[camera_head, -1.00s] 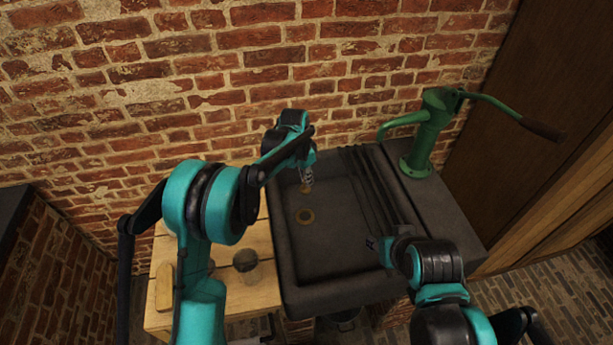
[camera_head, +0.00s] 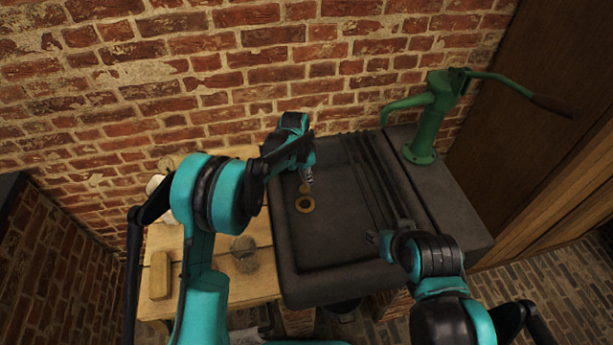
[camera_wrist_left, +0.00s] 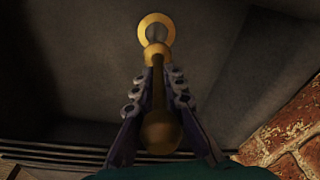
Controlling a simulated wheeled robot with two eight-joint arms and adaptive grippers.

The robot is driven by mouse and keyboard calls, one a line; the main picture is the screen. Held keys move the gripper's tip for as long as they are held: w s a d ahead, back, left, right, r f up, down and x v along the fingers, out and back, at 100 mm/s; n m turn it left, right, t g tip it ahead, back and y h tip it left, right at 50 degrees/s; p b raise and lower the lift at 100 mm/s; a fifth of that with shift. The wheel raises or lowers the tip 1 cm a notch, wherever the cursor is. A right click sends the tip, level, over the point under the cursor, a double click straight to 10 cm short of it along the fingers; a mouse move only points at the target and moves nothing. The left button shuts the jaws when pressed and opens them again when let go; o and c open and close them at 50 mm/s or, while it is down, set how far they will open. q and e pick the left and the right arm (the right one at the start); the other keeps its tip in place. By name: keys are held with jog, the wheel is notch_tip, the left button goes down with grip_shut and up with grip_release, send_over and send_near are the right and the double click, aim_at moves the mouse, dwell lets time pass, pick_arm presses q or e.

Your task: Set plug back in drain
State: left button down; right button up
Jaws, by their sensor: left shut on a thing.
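My left gripper (camera_head: 307,177) is shut on the plug, above the dark stone sink (camera_head: 340,262). The plug (camera_wrist_left: 157,54) has a brass end, a thin stem and a rounded brown knob, with the stem between the fingers in the left wrist view. Its brass end also shows below the fingertips in the head view (camera_head: 304,189). The drain (camera_head: 305,204) is a brass ring in the sink floor, just nearer than the plug; it also shows beyond the plug in the left wrist view (camera_wrist_left: 157,25). My right gripper (camera_head: 379,239) is over the sink's right part, its jaws too small to read.
A green hand pump (camera_head: 428,125) stands on the sink's right ledge. A pale wooden table (camera_head: 215,292) stands left of the sink, with a wooden block (camera_head: 160,275) and a glass jar (camera_head: 244,252) on it. A brick wall (camera_head: 200,85) rises behind.

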pick_arm(q)
jog(key=shift+f+b, duration=2.45)
jog(key=shift+f, duration=1.6)
jog(key=c, duration=1.5)
grip_release()
jog(key=r, duration=0.4)
jog(key=a+r, duration=0.1)
jog(key=r, duration=0.3)
jog(key=s+r, duration=0.1)
jog(key=r, duration=0.2)
jog(key=shift+a+r, duration=0.25)
jog(key=shift+r, duration=0.15)
jog(key=shift+s+f, duration=0.1)
